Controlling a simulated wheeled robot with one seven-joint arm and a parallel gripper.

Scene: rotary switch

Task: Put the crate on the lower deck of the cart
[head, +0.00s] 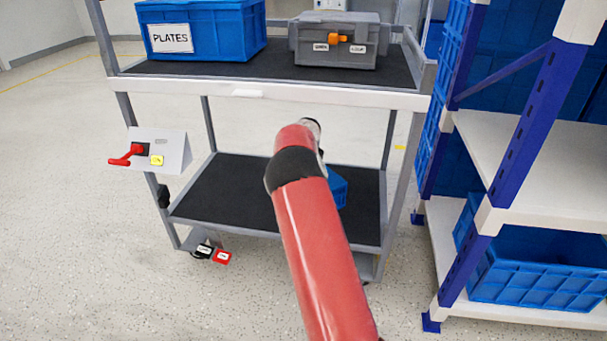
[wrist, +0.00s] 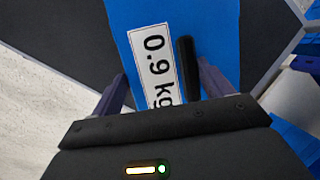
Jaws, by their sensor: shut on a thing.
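The blue crate (head: 338,188) shows in part in the head view, at the right half of the cart's lower deck (head: 225,190); my arm covers the rest. In the wrist view the crate (wrist: 215,30) fills the middle, with a white "0.9 kg" label and a dark bar beside it. My gripper (wrist: 163,85) is shut on the crate, its fingers on either side of the label and bar. The dark deck (wrist: 75,25) shows around the crate. I cannot tell whether the crate touches the deck. In the head view the gripper is hidden behind my arm.
The upper deck (head: 270,75) holds a blue "PLATES" crate (head: 225,38) and a grey case (head: 335,50). A panel with a red rotary handle (head: 122,158) is on the cart's left post. A shelf rack (head: 515,150) stands close on the right. The lower deck's left half is clear.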

